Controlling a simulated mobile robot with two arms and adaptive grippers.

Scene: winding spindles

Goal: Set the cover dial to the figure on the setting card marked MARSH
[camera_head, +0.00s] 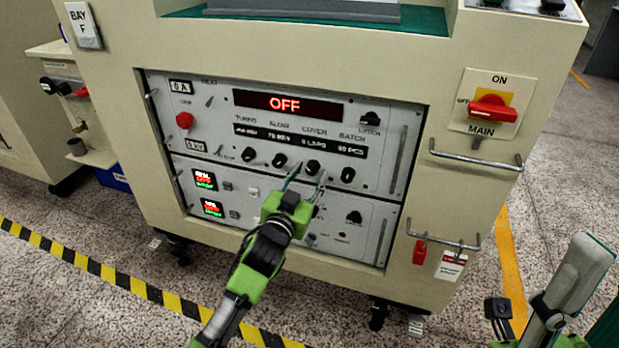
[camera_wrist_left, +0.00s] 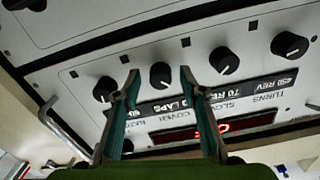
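The cover dial (camera_head: 312,167) is a black knob under the COVER readout on the upper panel; it also shows in the left wrist view (camera_wrist_left: 162,75). My left gripper (camera_head: 306,181) is open in front of it. In the left wrist view its fingers (camera_wrist_left: 159,78) stand either side of the dial with gaps showing; I cannot tell how far they reach around it. The COVER figure is too small to read surely. No card readable as MARSH is in view. My right gripper (camera_head: 590,290) shows partly at the lower right, away from the panel.
The slow knob (camera_head: 280,160) and batch knob (camera_head: 348,175) flank the dial closely. The red display (camera_head: 285,104) reads OFF. A red main switch (camera_head: 492,108) and a bar handle (camera_head: 476,156) are at right. A tag (camera_head: 452,265) hangs below, its print unreadable.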

